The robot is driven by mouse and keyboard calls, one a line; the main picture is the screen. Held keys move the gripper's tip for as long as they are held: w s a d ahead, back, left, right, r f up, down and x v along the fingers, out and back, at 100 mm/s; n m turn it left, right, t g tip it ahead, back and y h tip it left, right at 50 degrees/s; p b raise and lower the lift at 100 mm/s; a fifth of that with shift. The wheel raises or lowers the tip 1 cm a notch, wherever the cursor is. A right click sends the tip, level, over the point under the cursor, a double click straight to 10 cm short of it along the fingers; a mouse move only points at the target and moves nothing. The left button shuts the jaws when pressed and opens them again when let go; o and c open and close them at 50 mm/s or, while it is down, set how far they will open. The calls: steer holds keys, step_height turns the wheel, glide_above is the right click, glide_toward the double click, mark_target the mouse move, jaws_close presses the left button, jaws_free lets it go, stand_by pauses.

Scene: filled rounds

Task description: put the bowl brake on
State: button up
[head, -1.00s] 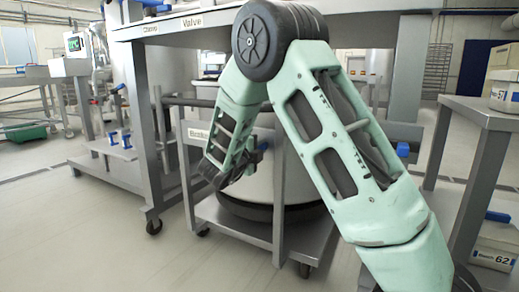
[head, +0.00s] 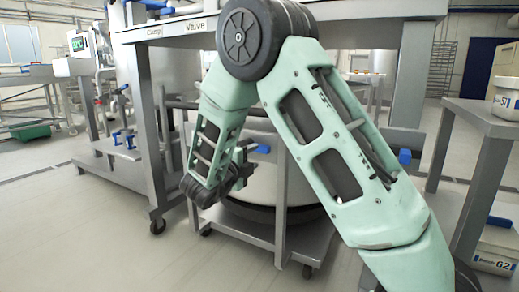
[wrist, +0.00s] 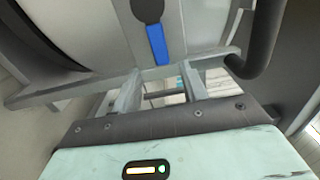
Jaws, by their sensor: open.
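The large steel bowl (head: 285,178) stands on a grey wheeled trolley (head: 262,234), partly hidden by my arm. A blue handle (head: 262,148) shows at the bowl's near side, just right of my gripper (head: 243,168). The wrist view shows a blue lever (wrist: 158,45) hanging down from a dark round hub, against the pale metal wall. I cannot tell whether this lever is the brake. My gripper is open, in front of the bowl and apart from the blue handle as far as I can see.
A steel frame table (head: 290,22) with a Valve label stands over and behind the trolley. A grey side table (head: 480,118) with boxes is at the right. A dark curved tube (wrist: 262,40) shows in the wrist view. The floor at front left is clear.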

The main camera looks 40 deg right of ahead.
steer(key=p+v, duration=0.2)
steer(key=v, duration=0.8)
steer(key=shift+a, duration=0.2)
